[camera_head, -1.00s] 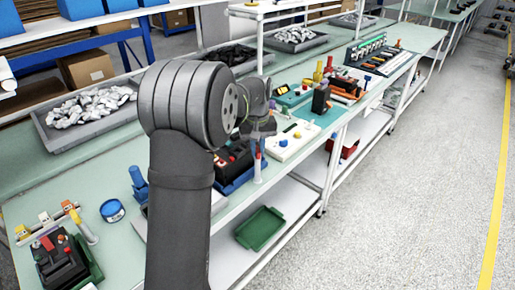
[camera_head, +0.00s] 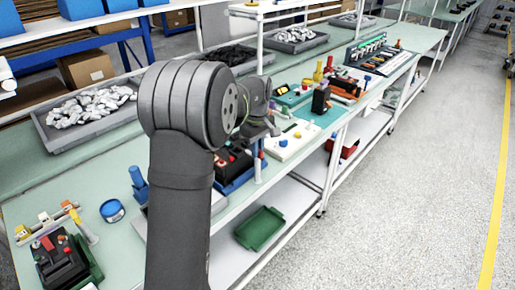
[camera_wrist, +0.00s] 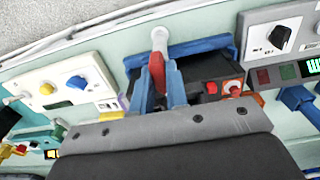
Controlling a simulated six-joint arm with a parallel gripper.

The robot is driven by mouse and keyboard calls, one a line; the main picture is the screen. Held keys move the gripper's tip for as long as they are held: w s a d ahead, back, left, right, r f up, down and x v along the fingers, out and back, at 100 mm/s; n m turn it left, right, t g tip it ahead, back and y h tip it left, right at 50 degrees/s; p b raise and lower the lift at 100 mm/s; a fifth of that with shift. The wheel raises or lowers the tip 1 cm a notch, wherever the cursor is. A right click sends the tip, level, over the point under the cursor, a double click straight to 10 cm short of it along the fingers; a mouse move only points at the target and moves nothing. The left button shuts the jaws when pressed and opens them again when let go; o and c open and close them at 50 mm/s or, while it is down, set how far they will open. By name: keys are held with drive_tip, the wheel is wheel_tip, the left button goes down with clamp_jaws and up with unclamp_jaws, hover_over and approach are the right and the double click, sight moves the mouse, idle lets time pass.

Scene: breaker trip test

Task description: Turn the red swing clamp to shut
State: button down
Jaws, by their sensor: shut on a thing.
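The red swing clamp (camera_wrist: 156,72) shows in the wrist view as a red arm beside a white post (camera_wrist: 159,38). My gripper (camera_wrist: 158,88) has its two blue fingers on either side of the red arm and is shut on it. The fingers hide part of the clamp. Next to it, a dark breaker (camera_wrist: 210,90) with red parts sits in a blue holder (camera_wrist: 212,47). In the head view, my gripper is mostly hidden behind my arm, close to the dark breaker (camera_head: 237,160). The clamp's exact angle cannot be told.
A white panel (camera_wrist: 65,85) with yellow and blue knobs stands to the left in the wrist view. A grey panel (camera_wrist: 280,40) with a black knob stands to the right. A green bin (camera_head: 260,228) is on the lower shelf. A blue round container (camera_head: 112,211) stands on the bench.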

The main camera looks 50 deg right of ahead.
idle(0.4)
drive_tip(key=c, duration=1.4)
unclamp_jaws()
drive_tip(key=shift+c, duration=0.2)
wheel_tip(320, 180, up, 18)
drive_tip(key=shift+f, duration=0.25)
drive_tip(key=shift+f, duration=0.15)
wheel_tip(320, 180, down, 17)
drive_tip(key=shift+f, duration=0.1)
